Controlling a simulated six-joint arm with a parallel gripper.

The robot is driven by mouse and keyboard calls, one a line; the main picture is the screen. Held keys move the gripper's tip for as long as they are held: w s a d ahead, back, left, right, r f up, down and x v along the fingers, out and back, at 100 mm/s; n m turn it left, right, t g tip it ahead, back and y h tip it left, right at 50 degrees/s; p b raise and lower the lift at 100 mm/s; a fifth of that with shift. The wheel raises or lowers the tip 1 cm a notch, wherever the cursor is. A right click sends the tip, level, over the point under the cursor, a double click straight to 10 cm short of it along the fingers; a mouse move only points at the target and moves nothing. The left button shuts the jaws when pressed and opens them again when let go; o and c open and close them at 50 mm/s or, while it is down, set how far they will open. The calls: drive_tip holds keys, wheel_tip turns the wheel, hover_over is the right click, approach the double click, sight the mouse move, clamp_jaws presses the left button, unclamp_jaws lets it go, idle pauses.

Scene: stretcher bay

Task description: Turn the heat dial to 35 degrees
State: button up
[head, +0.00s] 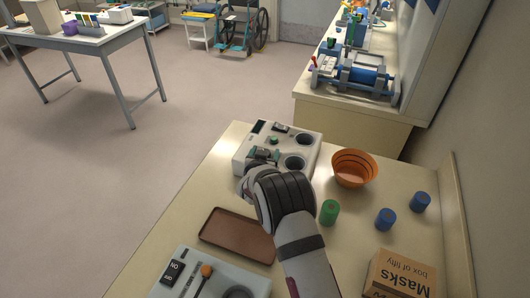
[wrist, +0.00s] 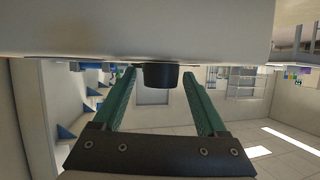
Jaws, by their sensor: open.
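The pale control unit (head: 306,138) stands at the far end of the near bench, with a green knob, a small dark display, a switch and two round dark wells on top. My gripper (head: 262,156) is over its near left part and hides some of it. In the wrist view, my gripper's two green fingers (wrist: 160,77) are spread, with a dark round knob (wrist: 160,76) between their tips, below a pale surface. Gaps show on both sides of the knob. I cannot read any scale or tell its setting.
A brown tray (head: 209,235) and a second pale unit (head: 196,260) with an ON/OFF switch and orange-tipped lever lie nearer. An orange bowl (head: 354,168), a green cylinder (head: 329,212), two blue cylinders (head: 385,219) and a masks box (head: 402,276) stand right.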

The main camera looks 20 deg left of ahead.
clamp_jaws()
drive_tip(key=shift+d+n+g+y, duration=0.1)
drive_tip(key=shift+n+g+y, duration=0.2)
drive_tip(key=shift+y, duration=0.1)
drive_tip(key=n+g+y, duration=0.1)
drive_tip(key=n+y, duration=0.2)
drive_tip(key=shift+n+g+y, duration=0.3)
drive_tip(key=shift+n+y, duration=0.1)
drive_tip(key=shift+n+g+y, duration=1.8)
drive_tip(key=shift+n+y, duration=0.1)
drive_tip(key=shift+n, duration=0.2)
unclamp_jaws()
